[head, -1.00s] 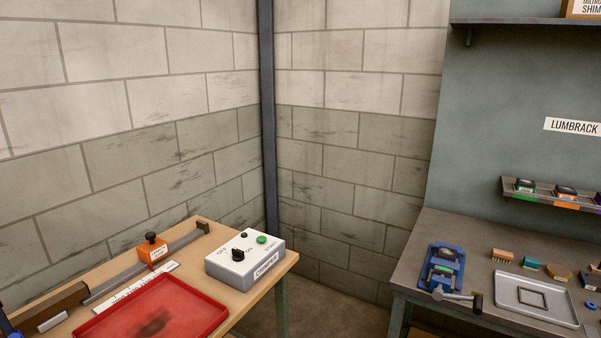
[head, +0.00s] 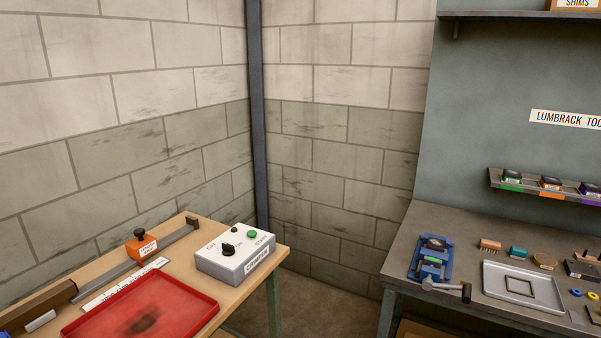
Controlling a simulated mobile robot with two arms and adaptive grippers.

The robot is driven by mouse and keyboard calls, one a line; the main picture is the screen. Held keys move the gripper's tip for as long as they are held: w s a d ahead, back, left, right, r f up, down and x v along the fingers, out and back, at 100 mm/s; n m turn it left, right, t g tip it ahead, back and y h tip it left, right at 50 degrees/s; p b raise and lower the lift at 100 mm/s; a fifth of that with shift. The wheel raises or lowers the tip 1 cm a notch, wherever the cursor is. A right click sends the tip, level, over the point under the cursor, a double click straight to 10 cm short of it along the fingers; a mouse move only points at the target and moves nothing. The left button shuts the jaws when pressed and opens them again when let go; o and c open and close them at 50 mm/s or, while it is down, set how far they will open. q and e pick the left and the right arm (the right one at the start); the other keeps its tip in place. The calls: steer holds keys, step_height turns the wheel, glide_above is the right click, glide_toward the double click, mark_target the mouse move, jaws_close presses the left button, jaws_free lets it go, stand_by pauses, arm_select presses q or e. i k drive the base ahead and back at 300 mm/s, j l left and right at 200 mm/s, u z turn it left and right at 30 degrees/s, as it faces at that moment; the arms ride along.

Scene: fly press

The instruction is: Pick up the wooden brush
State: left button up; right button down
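The wooden brush (head: 490,245) looks like a small brown block with bristles. It lies on the dark grey workbench (head: 418,222) at the right, between a blue vise-like fixture (head: 430,258) and a teal item (head: 518,253). It is small in the head view and its details are hard to tell. Neither of my grippers is in view.
A grey tray (head: 488,287) lies in front of the brush. A wooden table at the left holds a red tray (head: 190,314) and a white control box (head: 236,257). A shelf rail (head: 540,187) hangs above the workbench. Floor shows between the tables.

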mark_target(487, 245)
steer(key=z, duration=1.25)
